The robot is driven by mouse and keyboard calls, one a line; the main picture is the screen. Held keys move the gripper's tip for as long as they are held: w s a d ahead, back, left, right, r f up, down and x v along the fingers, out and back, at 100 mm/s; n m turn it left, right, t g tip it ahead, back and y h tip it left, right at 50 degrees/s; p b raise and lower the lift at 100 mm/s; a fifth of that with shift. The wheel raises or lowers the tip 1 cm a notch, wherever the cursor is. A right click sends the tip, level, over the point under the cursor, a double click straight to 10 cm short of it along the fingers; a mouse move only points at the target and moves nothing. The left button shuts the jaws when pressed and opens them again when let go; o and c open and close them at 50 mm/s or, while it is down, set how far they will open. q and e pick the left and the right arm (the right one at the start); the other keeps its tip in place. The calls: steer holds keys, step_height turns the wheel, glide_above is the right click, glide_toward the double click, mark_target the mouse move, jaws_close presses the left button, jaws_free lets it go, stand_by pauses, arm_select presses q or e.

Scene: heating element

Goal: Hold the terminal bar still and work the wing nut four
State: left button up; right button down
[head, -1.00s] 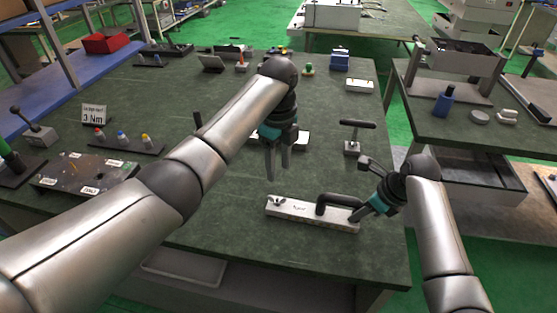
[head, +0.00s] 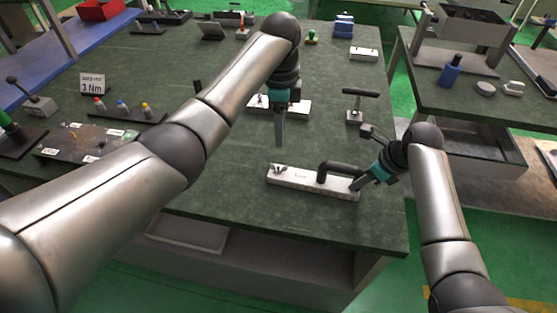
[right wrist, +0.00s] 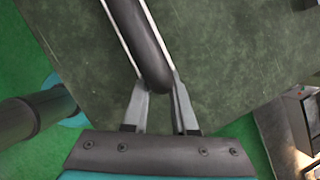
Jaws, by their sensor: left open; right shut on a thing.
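The terminal bar (head: 300,180) is a pale flat bar with a black handle (head: 345,167), lying on the green bench top near its front edge. A small dark wing nut (head: 279,170) sits at its left end. My right gripper (head: 357,186) is shut on the bar at its right end.
A T-handled tool (head: 356,104) stands behind the bar to the right. A pale plate (head: 300,107) lies behind my left gripper. A dark board with labels (head: 85,142) and a "3 Nm" sign (head: 92,84) are at left. The bench around the bar is clear.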

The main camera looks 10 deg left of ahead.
mark_target(278, 169)
arm_select(q)
steer(key=f+n, duration=0.4)
steer(key=n, duration=0.6)
steer(key=f+n, duration=0.4)
steer(key=n, duration=0.6)
steer(key=f+n, duration=0.4)
steer(key=n, duration=0.6)
steer(key=shift+s+a, duration=0.1)
steer(key=shift+a, duration=0.1)
jaws_close()
